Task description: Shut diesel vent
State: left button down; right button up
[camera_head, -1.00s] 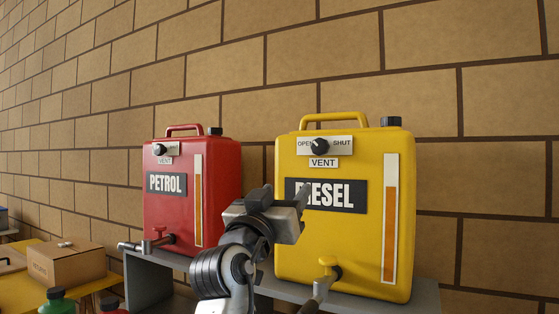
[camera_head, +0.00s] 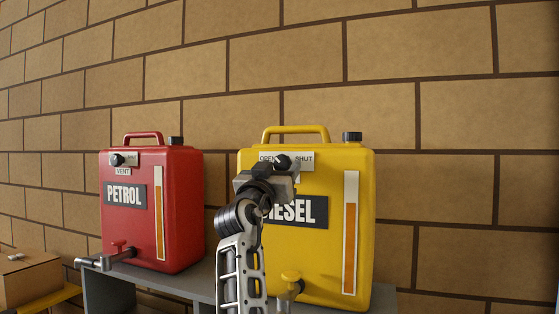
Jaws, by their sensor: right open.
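The yellow DIESEL tank (camera_head: 325,250) stands on a grey shelf. Its black vent knob (camera_head: 282,161) sits on a white plate marked OPEN on the left and SHUT on the right (camera_head: 306,160). My right gripper (camera_head: 290,171) is open, just in front of and below the knob. It covers the VENT label and part of the DIESEL label. I cannot tell whether it touches the knob, nor which way the knob points. My left gripper is out of view.
A red PETROL tank (camera_head: 180,225) with its own vent knob (camera_head: 117,160) stands to the left. Taps stick out low on both tanks. A cardboard box (camera_head: 30,278) is at the lower left. A brick wall is behind.

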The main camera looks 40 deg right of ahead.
jog(key=shift+w+d+r, duration=0.15)
jog(key=shift+d, duration=0.2)
